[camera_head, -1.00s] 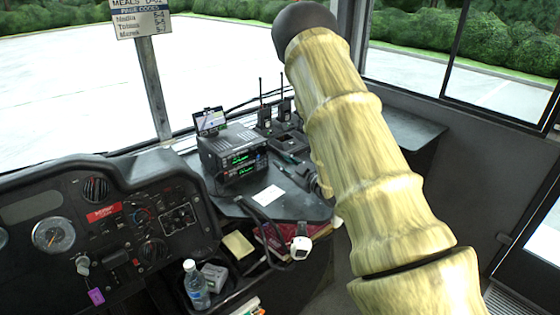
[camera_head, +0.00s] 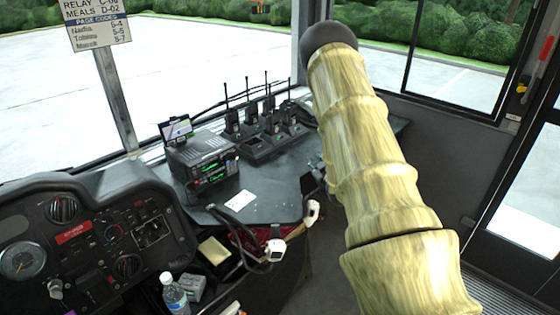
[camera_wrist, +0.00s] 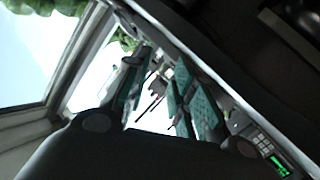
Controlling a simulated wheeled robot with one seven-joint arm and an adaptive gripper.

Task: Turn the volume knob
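In the head view, a stack of two dark radio units (camera_head: 203,160) with green displays stands on the dashboard shelf. Small controls are on their fronts, but I cannot tell which is the volume knob. In the wrist view, a unit with a green display and keypad (camera_wrist: 268,150) shows at the lower right edge, outside my fingers.
Handheld radios with antennas (camera_head: 268,125) stand in a charger behind and right of the radio stack. A small screen (camera_head: 176,128) stands at its back. A white card (camera_head: 240,200) lies in front. A corded handset (camera_head: 275,248) hangs at the shelf's front. A bottle (camera_head: 174,292) stands below.

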